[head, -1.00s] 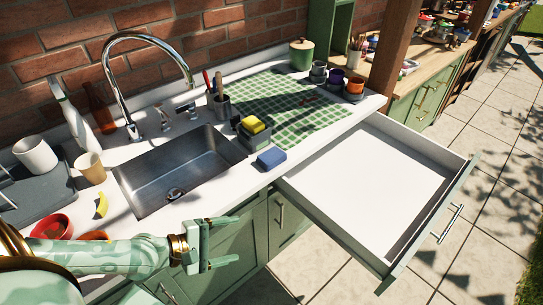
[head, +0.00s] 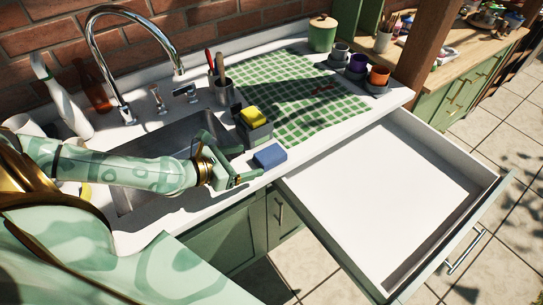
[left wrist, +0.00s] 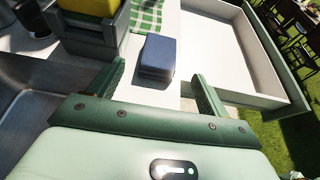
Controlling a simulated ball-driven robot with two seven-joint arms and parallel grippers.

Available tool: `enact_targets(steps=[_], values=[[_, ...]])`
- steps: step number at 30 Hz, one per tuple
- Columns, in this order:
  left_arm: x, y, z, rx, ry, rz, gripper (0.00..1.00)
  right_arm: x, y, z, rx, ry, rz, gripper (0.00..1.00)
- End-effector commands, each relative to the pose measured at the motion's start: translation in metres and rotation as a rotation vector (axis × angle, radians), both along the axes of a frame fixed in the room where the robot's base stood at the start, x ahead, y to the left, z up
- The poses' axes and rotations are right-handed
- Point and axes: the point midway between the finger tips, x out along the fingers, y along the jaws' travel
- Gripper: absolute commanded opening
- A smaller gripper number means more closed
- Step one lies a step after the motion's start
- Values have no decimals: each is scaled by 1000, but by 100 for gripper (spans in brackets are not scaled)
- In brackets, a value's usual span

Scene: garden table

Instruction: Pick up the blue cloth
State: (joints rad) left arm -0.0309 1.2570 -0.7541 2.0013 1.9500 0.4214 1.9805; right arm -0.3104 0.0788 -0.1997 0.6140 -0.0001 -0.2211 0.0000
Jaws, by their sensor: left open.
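The blue cloth (head: 270,156) is a small folded block on the white counter, near its front edge and beside the sink. In the left wrist view the blue cloth (left wrist: 158,55) lies ahead of and between the two fingers, apart from them. My left gripper (head: 248,164) is open and empty, just left of the cloth in the head view; its spread fingers (left wrist: 155,85) also show in the left wrist view. My right gripper is not in view.
A grey caddy (head: 253,131) with a yellow sponge (head: 253,117) stands just behind the cloth. The empty open drawer (head: 385,195) juts out on the right. The sink (head: 125,200) lies under my left arm. A green checked mat (head: 300,90) covers the counter behind.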

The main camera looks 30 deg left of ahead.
Motion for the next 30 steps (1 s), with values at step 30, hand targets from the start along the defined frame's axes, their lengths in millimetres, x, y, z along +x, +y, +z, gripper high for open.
enact_targets(steps=[30], values=[[78,-32,-30,2,-1,-4,53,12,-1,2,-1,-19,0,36]])
